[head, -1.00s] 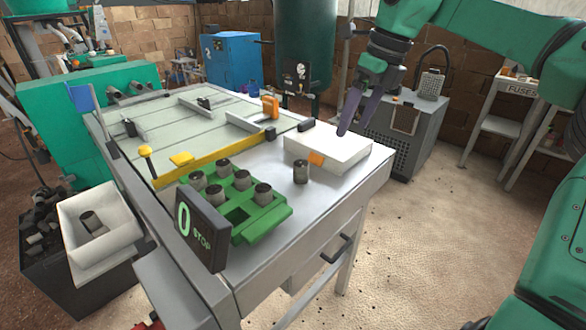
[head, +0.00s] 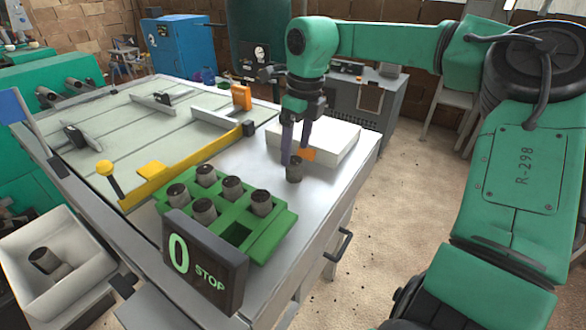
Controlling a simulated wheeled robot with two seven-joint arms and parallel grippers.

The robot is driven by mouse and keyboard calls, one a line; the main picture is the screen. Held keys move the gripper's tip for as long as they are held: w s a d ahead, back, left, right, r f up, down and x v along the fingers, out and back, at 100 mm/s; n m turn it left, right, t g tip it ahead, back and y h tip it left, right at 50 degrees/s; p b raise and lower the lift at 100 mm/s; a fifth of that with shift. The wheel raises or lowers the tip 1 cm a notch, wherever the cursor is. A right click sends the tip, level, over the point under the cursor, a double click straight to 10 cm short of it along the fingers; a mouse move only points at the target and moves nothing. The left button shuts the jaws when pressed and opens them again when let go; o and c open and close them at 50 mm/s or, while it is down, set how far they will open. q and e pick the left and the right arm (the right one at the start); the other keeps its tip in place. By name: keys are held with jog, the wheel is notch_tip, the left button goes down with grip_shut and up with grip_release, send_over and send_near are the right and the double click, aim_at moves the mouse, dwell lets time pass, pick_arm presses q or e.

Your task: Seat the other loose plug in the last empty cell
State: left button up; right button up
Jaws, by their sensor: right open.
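A dark-topped grey plug (head: 294,172) stands upright on the metal table, beside the white block. My right gripper (head: 296,154) is open, pointing down with its fingers at this plug's top; I cannot tell whether they touch it. The green holder (head: 272,236) has several plugs standing in its cells, such as the front right one (head: 261,203). One empty square cell (head: 237,234) shows at its near right corner. Another plug (head: 45,262) lies tilted in the white bin (head: 85,248) at left. My left gripper is out of view.
A dark sign (head: 203,262) reading "0 STOP" stands before the holder and hides part of its near side. A white block (head: 338,142) with an orange tab lies behind the standing plug. A yellow rail (head: 190,170) runs behind the holder. Bare tabletop separates plug and holder.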

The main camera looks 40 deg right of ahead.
aim_at(295, 160)
jog(key=shift+w+f, duration=0.15)
jog(key=shift+f, duration=1.35)
grip_shut()
jog(key=shift+r, duration=0.1)
